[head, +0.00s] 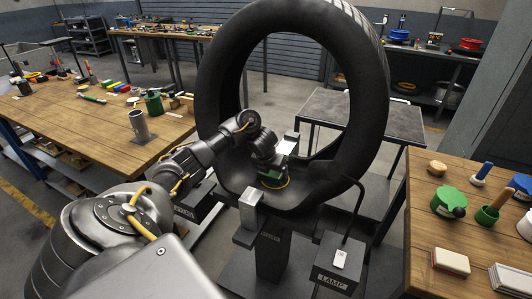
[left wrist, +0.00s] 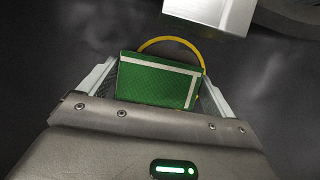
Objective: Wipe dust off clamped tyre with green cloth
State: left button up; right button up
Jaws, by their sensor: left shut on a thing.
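The black tyre (head: 215,100) stands upright in a clamp stand (head: 272,255), with metal clamp blocks (head: 250,197) at its lower part. My left gripper (head: 270,172) reaches into the tyre's opening, low down near the inner wall. It is shut on the green cloth (left wrist: 158,80), a folded piece with pale stripes and a yellow loop. In the left wrist view the cloth sits between both fingers over the dark tyre surface (left wrist: 75,45). Pale smoky dust patches (left wrist: 270,80) show there. I cannot tell whether the cloth touches the rubber. My right gripper is out of view.
A lamp box (head: 338,262) stands in front of the tyre. A wooden bench (head: 420,200) with green pots and brushes is at right. Another bench (head: 75,125) with a grey cup is at left. A metal clamp block (left wrist: 208,14) is close ahead of the cloth.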

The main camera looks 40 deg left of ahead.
pick_arm(q)
jog(key=shift+s+a+f, duration=0.15)
jog(key=shift+s+a, duration=0.05)
jog(key=shift+a, duration=0.35)
jog(key=shift+s+a+r+p, duration=0.15)
jog(key=shift+a+r+p, duration=0.15)
jog(key=shift+r, duration=0.35)
jog(key=shift+s+a+r+p, duration=0.15)
jog(key=shift+a+r, duration=0.2)
jog(key=shift+r, duration=0.25)
notch_tip(320, 180, up, 2)
jog(key=shift+d+p, duration=0.1)
jog(key=shift+p, duration=0.95)
notch_tip(320, 180, up, 4)
jog(key=p, duration=0.3)
jog(key=shift+f, duration=0.15)
jog(key=shift+w, duration=0.1)
